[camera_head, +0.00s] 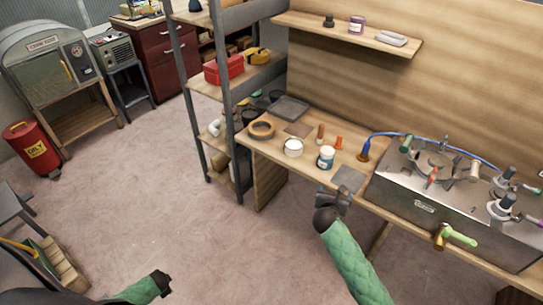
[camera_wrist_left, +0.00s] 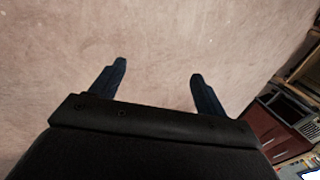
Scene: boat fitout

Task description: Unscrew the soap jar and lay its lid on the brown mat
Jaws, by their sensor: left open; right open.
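A white jar (camera_head: 293,147) and a white jar with a blue band (camera_head: 326,158) stand upright on the wooden bench. I cannot read which one is the soap jar. A small flat brown mat (camera_head: 298,130) lies on the bench behind the white jar. My right gripper (camera_head: 337,193) is open at the bench's front edge, below and right of the blue-banded jar, apart from both jars. My left gripper (camera_wrist_left: 158,72) is open and empty over the bare floor, away from the bench; its dark wrist shows at the lower left of the head view.
A tan ring (camera_head: 262,129), a grey tray (camera_head: 290,108), a grey mat (camera_head: 349,179) and small orange and brown pieces share the bench. A steel unit (camera_head: 440,205) with valves fills its right part. A shelf rack (camera_head: 231,110) stands at its left.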

